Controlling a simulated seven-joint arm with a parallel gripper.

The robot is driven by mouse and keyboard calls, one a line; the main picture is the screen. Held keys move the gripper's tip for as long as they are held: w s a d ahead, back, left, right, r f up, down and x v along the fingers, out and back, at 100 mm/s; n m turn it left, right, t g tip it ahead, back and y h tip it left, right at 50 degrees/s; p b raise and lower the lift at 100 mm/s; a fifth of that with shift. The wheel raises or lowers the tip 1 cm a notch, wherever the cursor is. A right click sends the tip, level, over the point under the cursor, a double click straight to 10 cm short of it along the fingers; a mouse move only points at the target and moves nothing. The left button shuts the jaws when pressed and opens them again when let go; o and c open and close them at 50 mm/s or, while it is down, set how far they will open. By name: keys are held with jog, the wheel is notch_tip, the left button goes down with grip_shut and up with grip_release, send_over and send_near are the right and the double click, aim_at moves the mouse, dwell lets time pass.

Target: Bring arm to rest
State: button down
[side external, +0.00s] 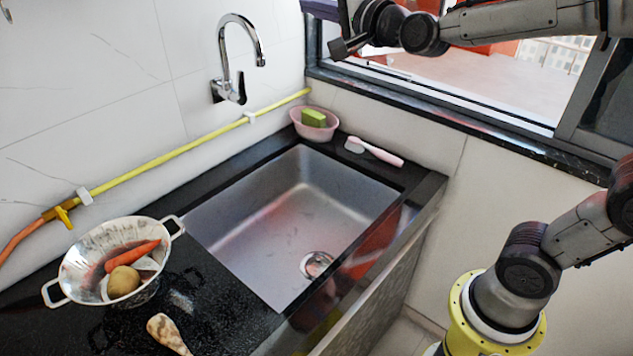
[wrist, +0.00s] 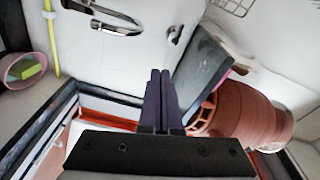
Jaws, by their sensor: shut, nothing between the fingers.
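My gripper (wrist: 160,72) shows in the wrist view with its two dark purple fingers shut together and nothing between them. In the side external view my arm reaches in from the upper right, high in front of the window, and its end is partly cut off by the top edge. A ribbed terracotta clay pot (wrist: 242,115) is behind and to the right of the fingers in the wrist view, partly hidden by the gripper body. I cannot tell whether it is near them. Nothing is held.
A metal sink (side external: 300,215) lies below, with a chrome faucet (side external: 238,55) on the wall. A pink bowl (side external: 313,127) with a sponge, a pink-handled brush (side external: 376,152), a colander (side external: 75,265) with vegetables and a wooden spoon (side external: 165,332) are on the black counter. A window frame (side external: 440,103) borders the right wall.

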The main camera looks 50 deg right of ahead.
jog(key=s+a+f+n+g+y, duration=0.1)
jog(key=s+f+n+g, duration=0.5)
jog(key=s, duration=0.8)
jog(key=s+a+f+n+g, duration=0.1)
jog(key=s+f+n+g, duration=0.5)
jog(key=s+f+n, duration=0.4)
jog(key=s+f, duration=0.4)
jog(key=s, duration=0.1)
jog(key=shift+s+a+f+y, duration=0.15)
jog(key=shift+s+f+y, duration=0.15)
jog(key=shift+y, duration=0.1)
